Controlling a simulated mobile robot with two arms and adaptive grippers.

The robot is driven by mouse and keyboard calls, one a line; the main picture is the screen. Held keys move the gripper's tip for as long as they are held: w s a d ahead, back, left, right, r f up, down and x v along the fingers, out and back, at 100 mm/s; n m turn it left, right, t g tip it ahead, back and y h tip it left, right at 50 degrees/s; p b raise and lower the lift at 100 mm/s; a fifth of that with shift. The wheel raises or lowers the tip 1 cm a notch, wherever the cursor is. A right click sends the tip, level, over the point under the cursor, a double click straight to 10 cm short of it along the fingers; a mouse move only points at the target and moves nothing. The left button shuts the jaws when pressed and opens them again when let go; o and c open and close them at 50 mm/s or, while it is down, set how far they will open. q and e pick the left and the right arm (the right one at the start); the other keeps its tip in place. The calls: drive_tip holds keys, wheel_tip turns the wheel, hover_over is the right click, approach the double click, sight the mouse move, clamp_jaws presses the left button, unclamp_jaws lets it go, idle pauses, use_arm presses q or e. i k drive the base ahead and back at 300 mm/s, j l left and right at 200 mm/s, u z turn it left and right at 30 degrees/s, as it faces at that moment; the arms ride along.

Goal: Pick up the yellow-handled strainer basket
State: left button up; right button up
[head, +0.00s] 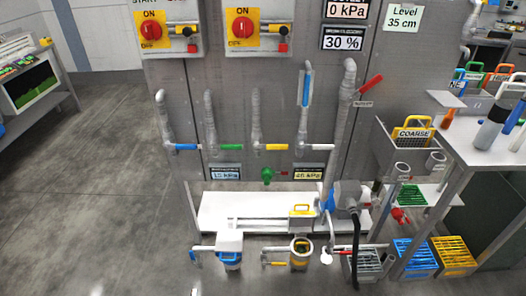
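A yellow handle (415,121) stands up behind the COARSE label (414,134), above a grey holder at the right side of the panel. It looks like the handle of a strainer basket; the basket body is mostly hidden by the holder wall. A second yellow handle (302,209) sits on a pale block at the low white shelf, and I cannot tell whether that is a basket. Below it is a yellow-banded pot (300,254) with a dark opening. Neither of my grippers shows in the head view.
A white-topped table (487,150) with bottles stands at the right; green and orange handles show behind it. Blue (414,258) and yellow (453,256) crates stand on the floor. Pipes with coloured levers and a red lever (370,85) stick out from the panel. The left floor is clear.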

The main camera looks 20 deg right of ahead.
sight(300, 248)
drive_tip(key=z, duration=1)
